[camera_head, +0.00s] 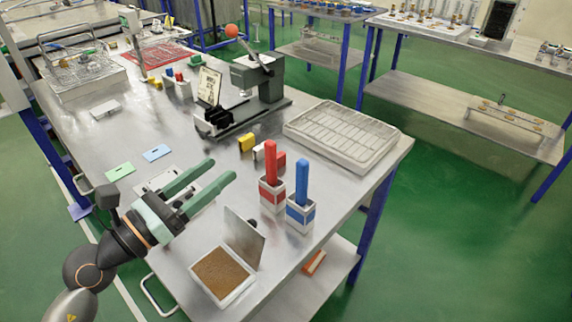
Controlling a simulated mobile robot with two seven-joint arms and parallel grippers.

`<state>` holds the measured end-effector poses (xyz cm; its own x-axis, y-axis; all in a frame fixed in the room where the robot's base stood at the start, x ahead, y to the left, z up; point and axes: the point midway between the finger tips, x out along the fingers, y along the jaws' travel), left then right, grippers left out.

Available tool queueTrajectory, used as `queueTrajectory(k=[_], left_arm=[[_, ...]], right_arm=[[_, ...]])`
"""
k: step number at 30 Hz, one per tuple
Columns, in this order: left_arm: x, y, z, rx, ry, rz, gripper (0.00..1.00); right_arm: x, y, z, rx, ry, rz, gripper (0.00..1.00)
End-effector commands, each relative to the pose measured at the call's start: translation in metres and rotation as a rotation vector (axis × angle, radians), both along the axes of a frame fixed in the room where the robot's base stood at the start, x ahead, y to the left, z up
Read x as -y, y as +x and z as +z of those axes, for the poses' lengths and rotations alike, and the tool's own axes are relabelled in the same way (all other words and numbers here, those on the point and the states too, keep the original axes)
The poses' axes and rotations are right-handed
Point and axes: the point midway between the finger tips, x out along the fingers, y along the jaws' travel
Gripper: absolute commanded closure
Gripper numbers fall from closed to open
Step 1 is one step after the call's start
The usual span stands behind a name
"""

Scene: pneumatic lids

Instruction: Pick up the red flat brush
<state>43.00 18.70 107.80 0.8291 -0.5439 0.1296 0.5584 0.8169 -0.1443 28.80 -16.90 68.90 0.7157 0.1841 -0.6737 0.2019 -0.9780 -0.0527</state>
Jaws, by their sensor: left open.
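The red flat brush (271,163) stands upright in a white holder with a red band (271,197). Only its red handle shows; its lower end is hidden in the holder. My left gripper (222,169), with green fingers, comes in from the left and is open, with nothing between the fingers. In the picture its fingertips are left of the red brush, apart from it. My right gripper is not in view.
A blue brush (302,180) stands in its own holder just right of the red one. An open tin with brown filling (223,273) and a raised lid is in front. A grey wire-mesh tray (341,134) and a black-and-green press (258,80) stand behind.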

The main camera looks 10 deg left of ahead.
Motion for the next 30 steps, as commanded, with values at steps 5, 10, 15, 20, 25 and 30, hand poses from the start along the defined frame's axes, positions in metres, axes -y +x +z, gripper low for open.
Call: queueTrajectory(k=[5, 10, 15, 20, 25, 30], left_arm=[[-0.002, 0.007, -0.020, -0.024, 0.180, 0.005, 0.38], [0.011, 0.025, -0.019, -0.027, 0.196, 0.004, 0.38], [0.028, 0.050, -0.019, -0.028, 0.194, 0.004, 0.38], [0.037, 0.063, -0.021, -0.030, 0.194, 0.005, 0.38], [0.047, 0.073, -0.016, -0.029, 0.192, 0.004, 0.38], [0.065, 0.091, -0.010, -0.029, 0.192, 0.004, 0.38]], right_arm=[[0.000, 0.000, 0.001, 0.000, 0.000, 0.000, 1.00], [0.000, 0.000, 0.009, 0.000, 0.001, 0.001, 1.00], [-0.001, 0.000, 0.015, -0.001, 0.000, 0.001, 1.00], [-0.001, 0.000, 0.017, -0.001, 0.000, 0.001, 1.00], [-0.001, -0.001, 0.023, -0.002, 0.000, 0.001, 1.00], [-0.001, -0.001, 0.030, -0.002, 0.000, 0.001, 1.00]])
